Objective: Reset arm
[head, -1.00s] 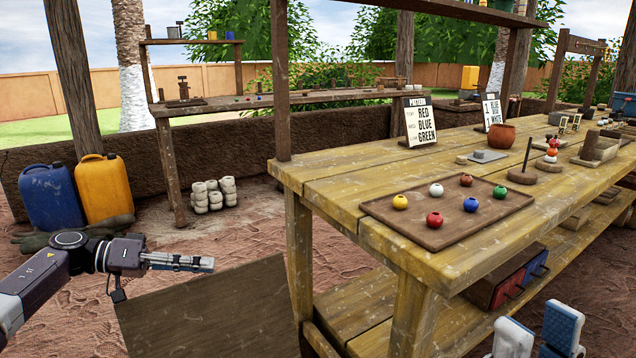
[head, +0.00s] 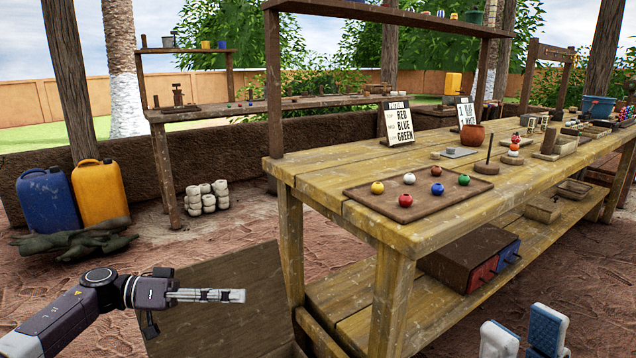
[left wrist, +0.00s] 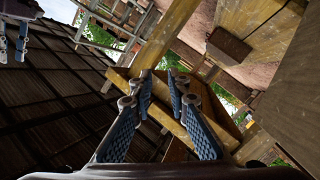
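My left gripper (head: 205,295) reaches in from the left in the head view, above the sandy ground and in front of a brown board (head: 215,310). In the left wrist view its two blue-padded fingers (left wrist: 163,78) stand apart with nothing between them, so it is open and empty. My right gripper (head: 523,322) shows only its fingers at the bottom right of the head view. One looks pale and one blue, and they stand apart with nothing seen between them. The rest of the right arm is out of the picture.
A wooden workbench (head: 330,178) stands right of my left gripper, with a bead tray (head: 420,207), a pattern sign (head: 398,122) and a clay pot (head: 472,135). A drawer box (head: 450,258) sits on its lower shelf. Blue (head: 46,198) and yellow (head: 100,195) jerrycans stand at left.

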